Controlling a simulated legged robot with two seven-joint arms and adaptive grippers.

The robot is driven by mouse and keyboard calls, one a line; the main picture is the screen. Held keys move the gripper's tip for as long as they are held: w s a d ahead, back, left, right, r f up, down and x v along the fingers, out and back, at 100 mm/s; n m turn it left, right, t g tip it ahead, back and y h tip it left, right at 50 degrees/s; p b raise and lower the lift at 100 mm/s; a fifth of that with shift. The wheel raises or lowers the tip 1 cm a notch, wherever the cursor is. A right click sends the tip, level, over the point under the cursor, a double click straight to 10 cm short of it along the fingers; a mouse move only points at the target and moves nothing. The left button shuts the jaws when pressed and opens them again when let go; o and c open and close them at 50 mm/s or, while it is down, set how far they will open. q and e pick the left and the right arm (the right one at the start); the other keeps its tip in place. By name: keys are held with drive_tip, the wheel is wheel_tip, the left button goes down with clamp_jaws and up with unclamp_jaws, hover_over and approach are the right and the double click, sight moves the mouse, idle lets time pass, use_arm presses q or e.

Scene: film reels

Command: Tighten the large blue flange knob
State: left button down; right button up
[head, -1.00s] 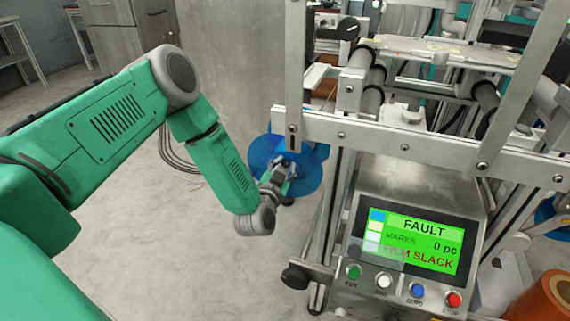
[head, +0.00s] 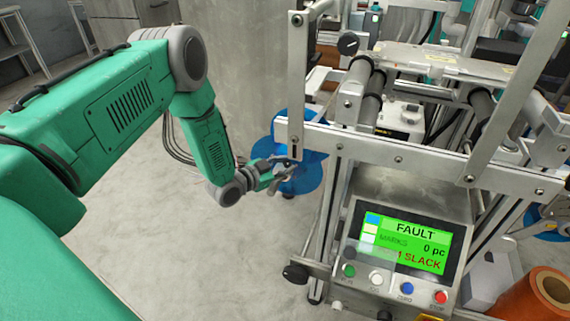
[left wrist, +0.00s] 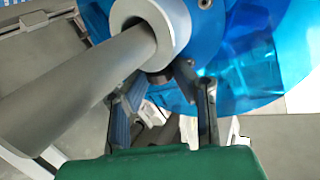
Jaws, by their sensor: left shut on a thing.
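The large blue flange (head: 308,176) stands at the left side of the machine, partly behind its metal frame. In the left wrist view the blue flange (left wrist: 240,60) fills the upper right, with a pale collar (left wrist: 172,22) and a grey shaft (left wrist: 85,85) at its centre. A small dark knob (left wrist: 160,77) sits under the collar. My left gripper (head: 289,173) reaches the flange from the left. In the wrist view its fingertips (left wrist: 153,82) are at either side of the dark knob and shut on it. The exact contact is partly hidden. My right gripper is not in view.
The metal frame (head: 400,155) with rollers is close to the right of my left gripper. A control panel (head: 405,243) reads FAULT and film slack. A black handle (head: 296,273) juts out at its left. The floor (head: 190,270) at lower left is clear.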

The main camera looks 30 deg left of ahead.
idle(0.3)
use_arm(q)
drive_tip(key=c, duration=1.3)
unclamp_jaws()
